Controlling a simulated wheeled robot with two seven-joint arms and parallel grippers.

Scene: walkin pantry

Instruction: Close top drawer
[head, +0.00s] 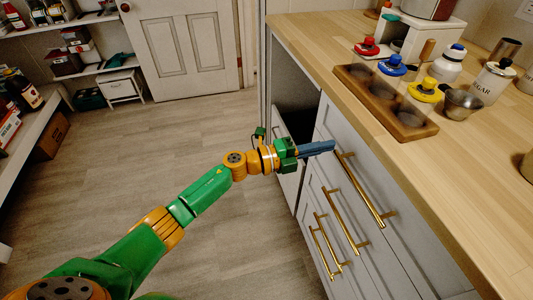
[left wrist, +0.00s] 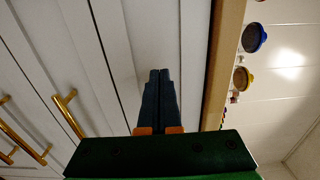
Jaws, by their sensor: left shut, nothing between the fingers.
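The grey cabinet under the wooden counter has drawer fronts with brass bar handles. The top drawer front (head: 329,122) lies just under the counter edge, with a long brass handle (head: 365,190). My left gripper (head: 333,146) is shut and empty, its blue-grey fingers at the top drawer front near the upper end of that handle. In the left wrist view the closed fingers (left wrist: 159,72) point at a pale front beside the counter edge. I cannot tell whether they touch it, or how far the drawer stands out. My right gripper is not in view.
A dark opening (head: 293,118) shows beyond the fingers under the counter. The counter (head: 460,190) carries a wooden tray (head: 352,72) with colourful-lidded jars, a metal cup (head: 463,103) and canisters. A white door (head: 185,50) and shelves stand at the back left. The floor (head: 130,150) is clear.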

